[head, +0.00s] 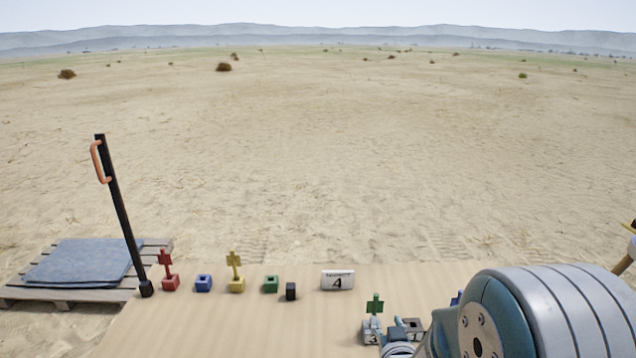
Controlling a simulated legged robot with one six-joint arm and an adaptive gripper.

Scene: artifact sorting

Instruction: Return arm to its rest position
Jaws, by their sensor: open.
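My arm (545,315) fills the lower right of the head view, over the table. My gripper (392,328) shows small at the table's near side, beyond a pale wrist ring, and is open. Nothing is clearly held between the fingers. Part of a blue thing (456,299) shows behind my arm, mostly hidden.
On the wooden table (215,325) stand a red piece (170,282), blue block (203,283), yellow piece (236,284), green block (271,284), black block (291,291) and a "4" sign (338,280). A black post (122,215) rises left, beside a pallet (65,294). Open sand lies beyond.

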